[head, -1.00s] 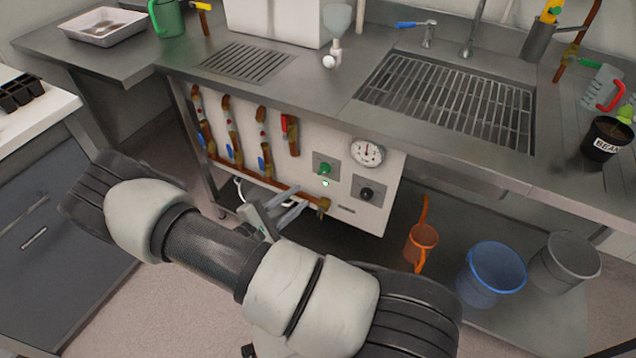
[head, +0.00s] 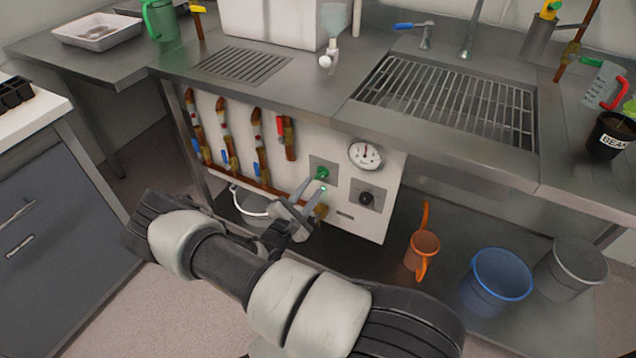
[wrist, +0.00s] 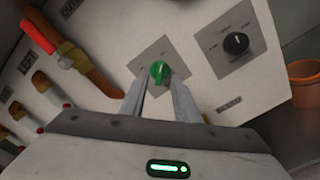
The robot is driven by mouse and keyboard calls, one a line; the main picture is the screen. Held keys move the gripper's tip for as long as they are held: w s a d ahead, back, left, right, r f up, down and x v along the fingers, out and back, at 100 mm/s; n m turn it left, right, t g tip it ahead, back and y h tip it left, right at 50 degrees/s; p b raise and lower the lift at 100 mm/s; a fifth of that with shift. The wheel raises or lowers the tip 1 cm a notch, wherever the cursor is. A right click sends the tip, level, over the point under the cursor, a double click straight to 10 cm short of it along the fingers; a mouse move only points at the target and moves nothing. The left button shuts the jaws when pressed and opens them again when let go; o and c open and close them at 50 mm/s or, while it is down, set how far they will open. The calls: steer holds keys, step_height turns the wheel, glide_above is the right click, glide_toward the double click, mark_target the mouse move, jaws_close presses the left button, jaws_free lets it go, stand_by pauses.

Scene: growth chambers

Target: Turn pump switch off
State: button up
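The pump switch is a green knob (head: 322,173) on a grey square plate on the white panel (head: 349,228) under the counter. It also shows in the wrist view (wrist: 159,70), just beyond my fingertips. My gripper (head: 316,190) is in front of the panel, just below the knob in the head view. Its two fingers are apart with nothing between them. In the wrist view my gripper (wrist: 159,84) has one finger on each side below the knob; I cannot tell whether they touch it. A small green light (head: 323,187) shows close to the fingertips.
A black knob (head: 366,198) on its own plate and a round gauge (head: 365,155) sit right of the green knob. Copper pipes with red and blue valve handles (head: 259,145) are at left. An orange can (head: 423,246) and a blue bucket (head: 497,280) stand lower right.

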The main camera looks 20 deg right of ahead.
mark_target(320, 177)
steer(key=shift+b+x, duration=0.35)
steer(key=shift+x, duration=2)
jaws_close()
